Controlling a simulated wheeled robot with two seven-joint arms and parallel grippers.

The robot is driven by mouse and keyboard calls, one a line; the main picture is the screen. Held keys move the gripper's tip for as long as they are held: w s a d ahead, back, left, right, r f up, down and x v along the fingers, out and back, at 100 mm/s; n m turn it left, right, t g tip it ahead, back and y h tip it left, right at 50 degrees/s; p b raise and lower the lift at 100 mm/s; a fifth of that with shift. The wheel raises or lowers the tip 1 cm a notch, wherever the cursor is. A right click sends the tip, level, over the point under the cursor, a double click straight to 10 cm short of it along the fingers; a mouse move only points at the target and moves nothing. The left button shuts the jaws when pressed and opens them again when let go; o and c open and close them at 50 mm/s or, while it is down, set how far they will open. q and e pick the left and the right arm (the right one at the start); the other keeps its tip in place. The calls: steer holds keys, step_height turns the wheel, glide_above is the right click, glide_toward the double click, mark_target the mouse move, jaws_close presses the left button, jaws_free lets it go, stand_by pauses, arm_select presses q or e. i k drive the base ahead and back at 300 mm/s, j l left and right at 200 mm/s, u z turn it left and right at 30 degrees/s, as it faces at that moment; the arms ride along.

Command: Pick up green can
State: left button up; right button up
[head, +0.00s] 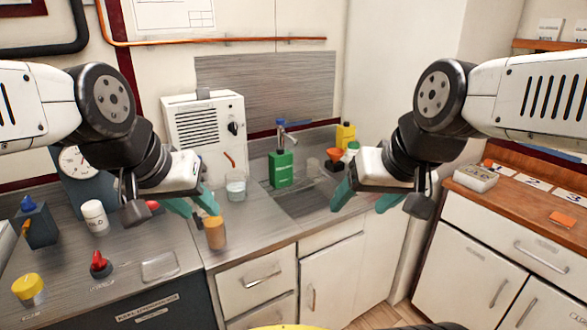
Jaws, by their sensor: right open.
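My right gripper (357,208) is to the right of the can and nearer, over the right side of the sink, open and empty. Neither gripper touches the can.
A glass (236,187) and a tan cylinder (215,232) stand left of the sink (300,198). A faucet (284,135) rises behind the can. A yellow bottle (346,136) and an orange funnel (334,156) stand to its right.

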mark_target(280, 161)
steer(key=i+l+u, duration=0.65)
steer(key=l, duration=0.15)
steer(key=i+l+u, duration=0.3)
steer(key=l, duration=0.2)
steer(key=k, duration=0.05)
